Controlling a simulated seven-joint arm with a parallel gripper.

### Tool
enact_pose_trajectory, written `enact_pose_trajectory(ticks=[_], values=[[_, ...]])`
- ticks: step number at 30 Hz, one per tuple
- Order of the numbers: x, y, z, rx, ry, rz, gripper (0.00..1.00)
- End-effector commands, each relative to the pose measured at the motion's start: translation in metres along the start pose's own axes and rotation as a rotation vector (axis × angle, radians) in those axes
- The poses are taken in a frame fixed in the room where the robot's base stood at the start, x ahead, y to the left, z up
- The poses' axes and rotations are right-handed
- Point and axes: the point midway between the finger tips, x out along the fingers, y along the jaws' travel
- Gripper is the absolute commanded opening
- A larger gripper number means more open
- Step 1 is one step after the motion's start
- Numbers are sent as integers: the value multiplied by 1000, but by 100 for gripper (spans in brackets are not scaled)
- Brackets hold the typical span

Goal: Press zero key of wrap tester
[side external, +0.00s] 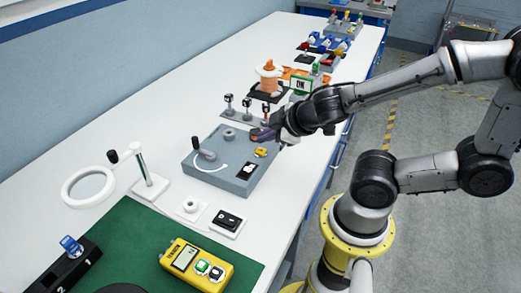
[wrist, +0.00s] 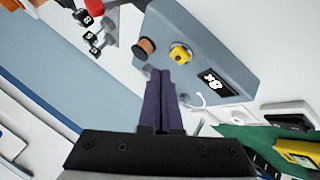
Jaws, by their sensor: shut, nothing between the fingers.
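The yellow handheld tester (side external: 180,270) lies on the green mat at the front of the table. It has a small display (side external: 186,258), a green key (side external: 202,267) and a black key (side external: 217,273); I cannot read which is zero. In the wrist view only part of the tester (wrist: 300,150) shows at the lower right edge. My gripper (side external: 264,136) is shut and empty, over the back right part of a grey box (side external: 205,178), well away from the tester. In the wrist view its dark purple fingers (wrist: 158,76) are together, pointing at the box.
Several fixtures stand farther back.

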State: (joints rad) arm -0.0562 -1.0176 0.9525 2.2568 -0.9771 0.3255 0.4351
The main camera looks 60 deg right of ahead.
Motion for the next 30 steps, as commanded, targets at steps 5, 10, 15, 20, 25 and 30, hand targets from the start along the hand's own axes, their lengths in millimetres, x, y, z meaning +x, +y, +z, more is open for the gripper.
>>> enact_pose_trajectory(ticks=[5, 10, 15, 20, 25, 30], values=[[6, -4, 4, 0, 1, 0, 0], [7, -5, 5, 2, 2, -1, 0], [7, -5, 5, 1, 1, -1, 0], [7, -5, 5, 1, 1, -1, 0], [7, -5, 5, 1, 1, -1, 0], [7, -5, 5, 1, 1, -1, 0]])
